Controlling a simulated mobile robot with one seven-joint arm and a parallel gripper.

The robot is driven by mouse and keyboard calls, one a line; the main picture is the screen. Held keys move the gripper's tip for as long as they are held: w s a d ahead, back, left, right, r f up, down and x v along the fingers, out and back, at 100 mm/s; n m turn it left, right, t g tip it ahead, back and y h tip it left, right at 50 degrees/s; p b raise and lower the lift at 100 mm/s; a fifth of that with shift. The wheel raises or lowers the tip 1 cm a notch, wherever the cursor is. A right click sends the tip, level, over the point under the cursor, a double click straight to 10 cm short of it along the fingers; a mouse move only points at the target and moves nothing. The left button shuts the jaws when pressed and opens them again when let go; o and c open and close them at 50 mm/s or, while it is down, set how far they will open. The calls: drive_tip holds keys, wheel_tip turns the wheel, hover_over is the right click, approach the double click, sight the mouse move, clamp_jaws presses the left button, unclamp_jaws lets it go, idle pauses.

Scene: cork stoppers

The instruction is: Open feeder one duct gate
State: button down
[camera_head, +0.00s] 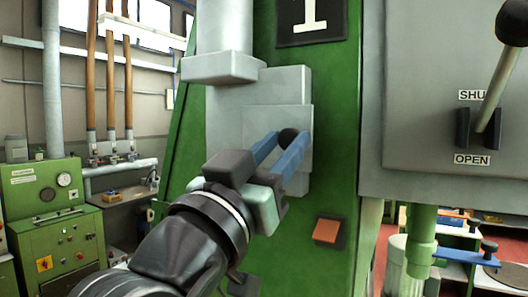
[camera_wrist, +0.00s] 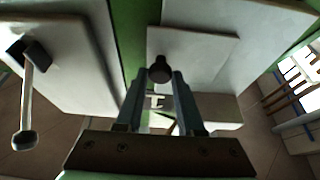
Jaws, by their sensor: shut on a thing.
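The grey duct gate plate (camera_head: 262,120) stands on the green feeder below the grey duct (camera_head: 222,35), under a dark sign with a white 1 (camera_head: 309,12). A black round knob (camera_head: 288,136) sticks out from the plate. My gripper (camera_head: 284,143) has its two blue fingers on either side of this knob and is shut on it. In the wrist view the knob (camera_wrist: 160,71) sits between the fingertips of my gripper (camera_wrist: 161,77), with the pale plate (camera_wrist: 205,60) behind it. The fingers hide part of the plate.
At right, a grey panel (camera_head: 430,150) carries a lever (camera_head: 497,82) with SHUT above and OPEN below. An orange button (camera_head: 326,231) sits on the green column below the plate. A green machine with gauges (camera_head: 55,220) stands at left.

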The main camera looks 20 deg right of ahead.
drive_tip(key=shift+f, duration=0.1)
drive_tip(key=c, duration=0.7)
unclamp_jaws()
drive_tip(key=shift+s+d, duration=0.3)
drive_tip(key=shift+d, duration=0.1)
drive_tip(key=shift+o, duration=0.8)
drive_tip(key=shift+a, duration=0.1)
drive_tip(key=shift+w+a, duration=0.1)
drive_tip(key=shift+a, duration=0.05)
drive_tip(key=b+v, duration=0.7)
drive_tip(key=v, duration=0.6)
